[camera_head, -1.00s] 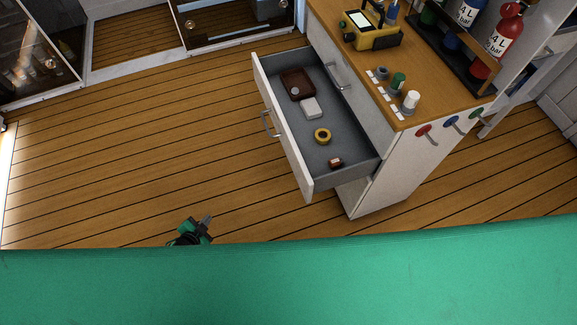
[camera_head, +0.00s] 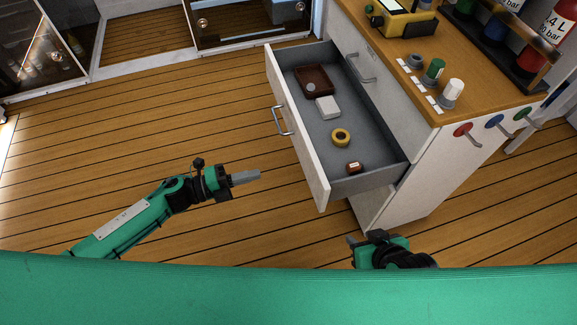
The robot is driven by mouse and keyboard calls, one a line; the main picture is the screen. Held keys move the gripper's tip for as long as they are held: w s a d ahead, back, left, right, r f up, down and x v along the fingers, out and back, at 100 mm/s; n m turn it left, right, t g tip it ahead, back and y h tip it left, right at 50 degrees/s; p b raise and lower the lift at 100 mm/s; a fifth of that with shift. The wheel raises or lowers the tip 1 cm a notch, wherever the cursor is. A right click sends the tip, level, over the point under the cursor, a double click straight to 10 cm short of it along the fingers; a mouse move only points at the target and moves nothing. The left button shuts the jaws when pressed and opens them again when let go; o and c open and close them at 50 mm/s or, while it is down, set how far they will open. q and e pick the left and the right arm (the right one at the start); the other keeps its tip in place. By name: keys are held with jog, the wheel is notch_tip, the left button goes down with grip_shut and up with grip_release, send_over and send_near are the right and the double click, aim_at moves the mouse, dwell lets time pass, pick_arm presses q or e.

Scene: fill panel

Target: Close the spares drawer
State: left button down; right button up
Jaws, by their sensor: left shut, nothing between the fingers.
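The spares drawer (camera_head: 318,180) stands pulled out of the white cabinet, its white front facing left with a metal bar handle (camera_head: 282,120). Inside lie a brown tray (camera_head: 316,78), a white box (camera_head: 328,107), a yellow ring-shaped roll (camera_head: 341,137) and a small red-brown box (camera_head: 354,168). My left gripper (camera_head: 250,177) is shut and empty, left of the drawer front and apart from it, below the handle in the picture. My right gripper (camera_head: 353,242) is low, near the cabinet's bottom corner; its fingers are too small to read.
Coloured hooks (camera_head: 465,131) stick out from the cabinet side. The wooden floor (camera_head: 130,140) left of the drawer is clear.

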aim_at(312, 160)
pick_arm(q)
jog(key=x, duration=1.3)
jog(key=shift+w+d, duration=0.15)
jog(key=shift+d, duration=0.2)
pick_arm(e)
jog(key=shift+w+a, duration=0.2)
jog(key=shift+a, duration=0.1)
jog(key=shift+f, duration=0.1)
pick_arm(q)
jog(key=shift+d, duration=0.1)
